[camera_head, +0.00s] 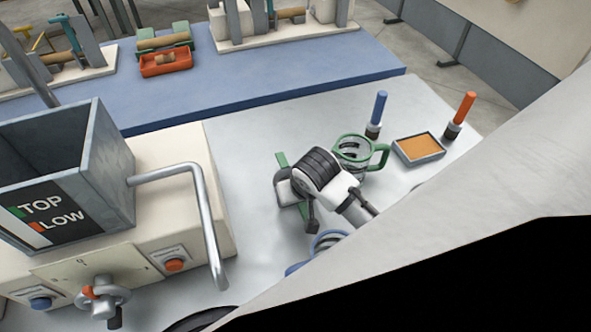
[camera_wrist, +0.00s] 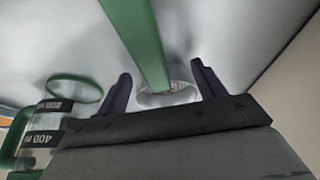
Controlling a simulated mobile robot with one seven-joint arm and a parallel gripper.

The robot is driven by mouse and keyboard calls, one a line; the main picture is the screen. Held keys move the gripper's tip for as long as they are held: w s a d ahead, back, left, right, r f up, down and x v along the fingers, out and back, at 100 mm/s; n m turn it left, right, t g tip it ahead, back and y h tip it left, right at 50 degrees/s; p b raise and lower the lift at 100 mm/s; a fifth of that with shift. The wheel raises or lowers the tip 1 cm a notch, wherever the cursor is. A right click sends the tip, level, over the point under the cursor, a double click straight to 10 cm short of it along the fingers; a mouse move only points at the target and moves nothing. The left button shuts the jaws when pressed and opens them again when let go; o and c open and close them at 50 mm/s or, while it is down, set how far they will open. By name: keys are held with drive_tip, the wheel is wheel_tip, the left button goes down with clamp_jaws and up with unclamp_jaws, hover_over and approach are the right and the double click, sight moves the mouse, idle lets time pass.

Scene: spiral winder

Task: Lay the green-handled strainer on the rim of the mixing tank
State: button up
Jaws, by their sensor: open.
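The strainer has a flat green handle (camera_head: 282,159) and lies on the grey table under my gripper (camera_head: 297,203). In the wrist view the green handle (camera_wrist: 148,40) runs from the top edge down between the two dark fingers of my gripper (camera_wrist: 161,72). A pale round mesh part (camera_wrist: 180,97) shows at its lower end; the rest is hidden by my gripper. My gripper is open, with a finger on either side of the handle and gaps between. The mixing tank (camera_head: 108,170) is a grey open box at the left, marked TOP and LOW.
A green-rimmed glass jug (camera_head: 381,157) stands just right of my gripper. Behind it are an orange-filled tray (camera_head: 440,155), a blue stick (camera_head: 380,108) and an orange stick (camera_head: 465,108). A blue-rimmed object (camera_head: 328,238) is in front.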

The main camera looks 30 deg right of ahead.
clamp_jaws()
idle(0.5)
drive_tip(key=shift+r, duration=0.1)
wheel_tip(320, 180, up, 20)
drive_tip(key=b, duration=0.1)
idle(0.5)
